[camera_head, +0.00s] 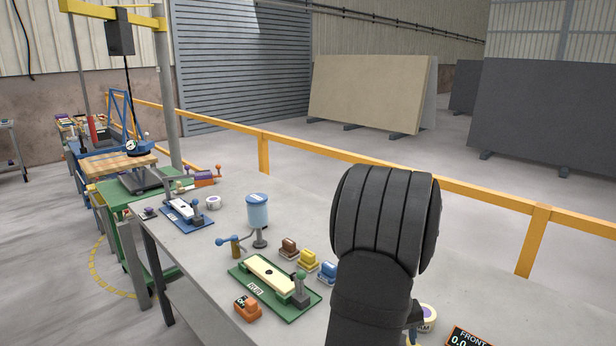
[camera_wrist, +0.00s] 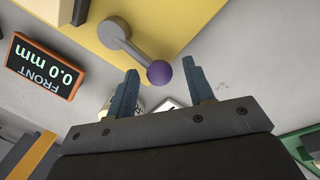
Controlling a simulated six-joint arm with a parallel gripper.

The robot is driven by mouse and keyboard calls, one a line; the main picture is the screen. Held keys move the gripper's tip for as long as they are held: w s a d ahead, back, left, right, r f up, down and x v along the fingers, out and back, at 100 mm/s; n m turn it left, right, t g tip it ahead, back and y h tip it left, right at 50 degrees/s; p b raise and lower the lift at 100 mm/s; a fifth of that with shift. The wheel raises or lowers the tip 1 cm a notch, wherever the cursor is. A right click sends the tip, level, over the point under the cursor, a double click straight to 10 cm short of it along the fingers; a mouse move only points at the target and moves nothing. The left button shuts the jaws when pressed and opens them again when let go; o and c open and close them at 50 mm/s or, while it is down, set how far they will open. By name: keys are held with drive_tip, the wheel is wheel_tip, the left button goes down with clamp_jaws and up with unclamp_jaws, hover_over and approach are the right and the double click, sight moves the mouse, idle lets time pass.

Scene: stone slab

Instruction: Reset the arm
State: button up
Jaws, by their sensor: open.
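My gripper (camera_wrist: 160,67) shows in the wrist view with its two blue-grey fingers spread apart and nothing held between them. A purple ball knob (camera_wrist: 160,74) on a grey lever (camera_wrist: 122,37) appears between the fingertips in the picture; I cannot tell how far beyond them it is. The lever is mounted on a yellow surface (camera_wrist: 88,14). In the head view my black arm stands large at the right of centre over the bench and hides most of what is behind it, including the gripper's fingers.
A display reading FRONT 0.0 mm (camera_wrist: 45,69) is left of the fingers. On the grey bench (camera_head: 190,252) stand a green-based fixture (camera_head: 240,275), a blue-topped canister (camera_head: 257,212), an orange block (camera_head: 248,308), a yellow block (camera_head: 308,260) and a tape roll (camera_head: 427,318). A yellow rail (camera_head: 263,152) runs behind.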

drive_tip(key=shift+r, duration=0.15)
